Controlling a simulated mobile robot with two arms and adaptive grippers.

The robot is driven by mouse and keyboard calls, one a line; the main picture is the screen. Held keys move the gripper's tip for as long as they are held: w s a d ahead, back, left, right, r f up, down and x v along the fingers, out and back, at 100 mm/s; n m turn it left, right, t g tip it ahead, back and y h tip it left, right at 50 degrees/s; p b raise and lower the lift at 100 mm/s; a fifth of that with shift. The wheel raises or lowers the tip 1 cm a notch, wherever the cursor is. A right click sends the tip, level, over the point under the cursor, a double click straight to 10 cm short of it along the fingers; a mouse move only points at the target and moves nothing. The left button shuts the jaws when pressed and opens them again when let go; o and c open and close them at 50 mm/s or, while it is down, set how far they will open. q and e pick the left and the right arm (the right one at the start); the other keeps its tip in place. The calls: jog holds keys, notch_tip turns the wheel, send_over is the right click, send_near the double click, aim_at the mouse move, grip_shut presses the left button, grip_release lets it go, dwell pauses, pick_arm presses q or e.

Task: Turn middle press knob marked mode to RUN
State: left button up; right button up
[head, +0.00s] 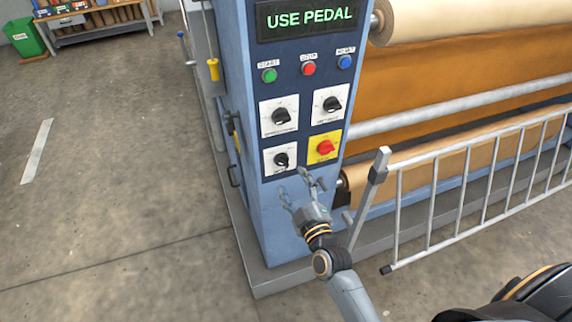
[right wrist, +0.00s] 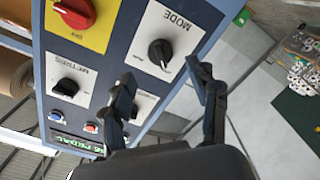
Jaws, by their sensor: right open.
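The mode knob (head: 281,159) is a black knob on a white plate, low on the left of the blue press panel. In the right wrist view the knob (right wrist: 160,52) sits under the word MODE, seen upside down; its position marks are too small to read surely. My right gripper (head: 298,188) is open and empty, just below and in front of the mode plate. In the right wrist view its two fingers (right wrist: 162,78) stand apart either side of the knob's line, not touching it. My left gripper is not in view.
Close by are a red switch on a yellow plate (head: 325,147), two other black knobs (head: 281,117) (head: 332,104) and green, red and blue buttons. The display (head: 309,17) reads USE PEDAL. A metal guard rail (head: 470,190) stands right of my right arm. Floor at left is clear.

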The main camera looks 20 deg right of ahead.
aim_at(285, 165)
jog(key=w, duration=0.6)
jog(key=shift+w+a+p, duration=0.1)
jog(key=shift+p, duration=0.2)
jog(key=shift+c, duration=0.5)
jog(key=c, duration=1.1)
